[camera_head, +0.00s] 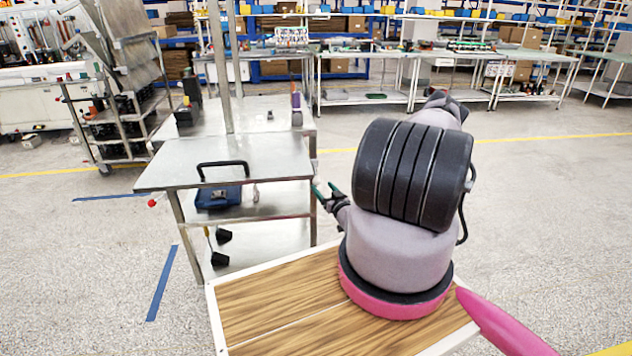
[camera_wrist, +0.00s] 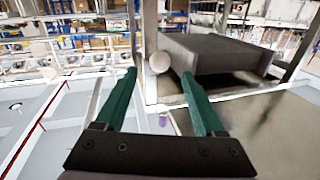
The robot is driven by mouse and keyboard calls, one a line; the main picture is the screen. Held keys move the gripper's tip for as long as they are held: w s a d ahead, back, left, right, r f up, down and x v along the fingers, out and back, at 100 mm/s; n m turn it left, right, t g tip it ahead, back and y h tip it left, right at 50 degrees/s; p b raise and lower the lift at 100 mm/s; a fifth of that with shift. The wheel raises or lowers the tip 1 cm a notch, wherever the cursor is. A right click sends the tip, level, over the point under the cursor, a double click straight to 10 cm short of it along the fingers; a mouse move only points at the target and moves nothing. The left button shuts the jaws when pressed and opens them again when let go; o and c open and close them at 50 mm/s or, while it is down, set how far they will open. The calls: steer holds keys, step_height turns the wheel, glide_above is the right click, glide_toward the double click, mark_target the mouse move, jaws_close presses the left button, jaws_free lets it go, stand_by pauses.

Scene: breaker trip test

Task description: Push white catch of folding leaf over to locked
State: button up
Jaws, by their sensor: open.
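The folding leaf (camera_head: 270,158) is a flat grey metal top, level at the front of a steel cart, with a black handle on it. A round white knob, which looks like the catch (camera_wrist: 159,62), shows in the wrist view in front of an upright post. My gripper (camera_head: 322,189) is beside the cart's right side, just below the leaf's height. Its two green fingers, also in the wrist view (camera_wrist: 156,78), are open and empty. The knob appears between and beyond the fingertips; I cannot tell if either touches it. In the head view I cannot make the catch out.
A blue case (camera_head: 218,197) and black items are on shelves under the leaf. A red knob (camera_head: 152,203) sticks out at the cart's left. A dark grey box-like part (camera_wrist: 225,55) is right of the catch in the wrist view. Open floor lies right of the cart.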

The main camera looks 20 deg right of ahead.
mark_target(319, 182)
steer(key=w, duration=0.6)
steer(key=shift+w+d, duration=0.1)
steer(key=shift+w, duration=0.2)
jaws_close()
stand_by(1.1)
